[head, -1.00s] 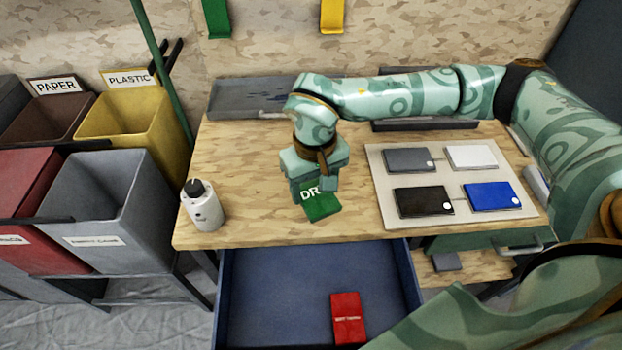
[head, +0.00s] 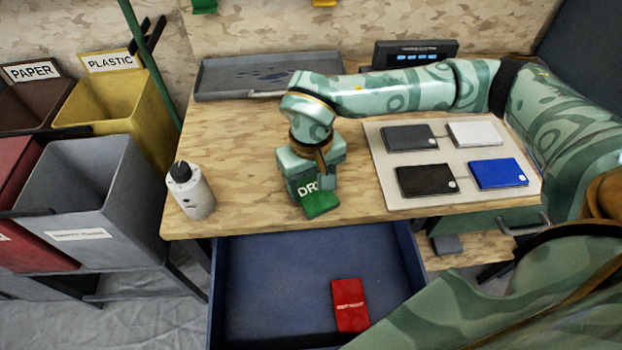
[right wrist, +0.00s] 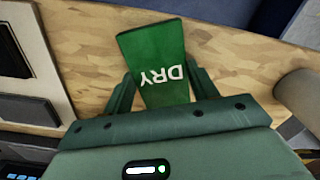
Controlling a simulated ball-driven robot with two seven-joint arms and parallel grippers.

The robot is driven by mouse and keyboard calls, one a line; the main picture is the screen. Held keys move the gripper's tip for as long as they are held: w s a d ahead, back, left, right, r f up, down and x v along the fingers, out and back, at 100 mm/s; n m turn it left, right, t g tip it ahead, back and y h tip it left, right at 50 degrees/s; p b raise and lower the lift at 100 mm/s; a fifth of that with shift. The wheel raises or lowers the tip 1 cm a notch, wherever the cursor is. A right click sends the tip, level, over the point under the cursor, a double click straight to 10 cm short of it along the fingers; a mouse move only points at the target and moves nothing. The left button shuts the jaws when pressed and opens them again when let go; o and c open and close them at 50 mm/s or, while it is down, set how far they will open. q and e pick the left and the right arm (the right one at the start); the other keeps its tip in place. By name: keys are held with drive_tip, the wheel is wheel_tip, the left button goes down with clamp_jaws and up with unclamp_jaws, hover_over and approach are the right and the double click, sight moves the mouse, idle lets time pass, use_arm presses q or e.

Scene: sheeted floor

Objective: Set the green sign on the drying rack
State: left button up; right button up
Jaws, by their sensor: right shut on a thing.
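The green sign (head: 320,205) with white lettering is in my right gripper (head: 312,186), over the front middle of the wooden table. My right gripper is shut on it and hides part of it in the head view. In the right wrist view the sign (right wrist: 155,50) reads "DRY" upside down and sticks out between the fingers (right wrist: 160,85). Whether its far end touches the table is hard to tell. A grey tray (head: 215,78) with dark spots lies at the back left; I cannot tell whether it is the drying rack. My left gripper is out of view.
A white bottle (head: 195,197) stands at the table's left front corner. A pale board (head: 455,199) with several flat devices lies right of the gripper. An open blue drawer (head: 280,280) below holds a red card (head: 350,306). Bins, one yellow (head: 120,95), stand left.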

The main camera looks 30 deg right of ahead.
drive_tip(key=shift+f, duration=0.5)
drive_tip(key=o, duration=1.1)
